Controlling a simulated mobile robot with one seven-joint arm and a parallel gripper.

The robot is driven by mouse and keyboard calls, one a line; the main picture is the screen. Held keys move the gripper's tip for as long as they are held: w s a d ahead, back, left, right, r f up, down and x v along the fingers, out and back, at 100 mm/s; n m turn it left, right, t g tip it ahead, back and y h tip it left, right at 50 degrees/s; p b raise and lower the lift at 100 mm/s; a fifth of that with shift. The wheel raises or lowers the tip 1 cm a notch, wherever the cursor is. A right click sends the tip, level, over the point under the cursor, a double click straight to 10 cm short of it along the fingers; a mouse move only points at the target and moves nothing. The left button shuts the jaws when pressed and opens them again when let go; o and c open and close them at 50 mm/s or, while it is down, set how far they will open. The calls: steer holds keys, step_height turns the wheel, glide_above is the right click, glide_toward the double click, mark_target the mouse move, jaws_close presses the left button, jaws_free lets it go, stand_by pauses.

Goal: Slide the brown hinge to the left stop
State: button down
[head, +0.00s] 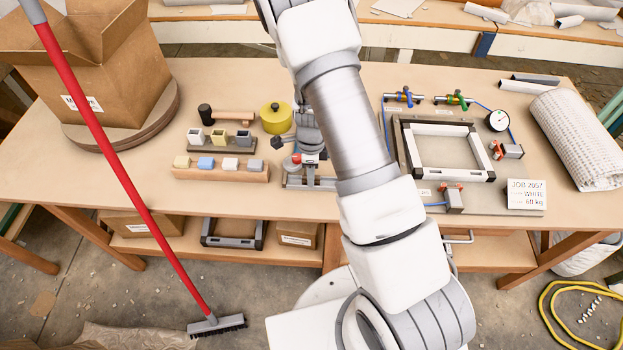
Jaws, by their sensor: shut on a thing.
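I cannot make out a brown hinge in the head view. A grey metal device (305,131), which looks like the fly press, stands on the workbench (160,203) near its middle. It has a dark round knob (276,143) on its left and a small red part low down. My arm (345,120) rises from the bottom right, crosses in front of the device and hides its right side. My gripper and whatever it holds are not visible; they are behind my arm or beyond the top edge.
Left of the device are a yellow round tin (276,118), a mallet (225,116) and a wooden block with coloured pieces (216,171). A frame fixture (445,152) with clamps lies right. A red-handled broom (120,170) and a cardboard box (95,60) stand left.

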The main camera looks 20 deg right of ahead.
mark_target(297, 183)
steer(key=shift+a, duration=0.15)
steer(key=shift+w+a+p, duration=0.15)
steer(key=shift+w+a, duration=0.05)
steer(key=shift+a, duration=0.3)
steer(key=shift+w+a+p, duration=0.15)
steer(key=shift+a, duration=0.35)
steer(key=shift+a, duration=0.15)
steer(key=shift+w+a, duration=0.25)
steer(key=shift+a, duration=0.3)
steer(key=c, duration=0.6)
jaws_free()
steer(key=shift+c, duration=1.4)
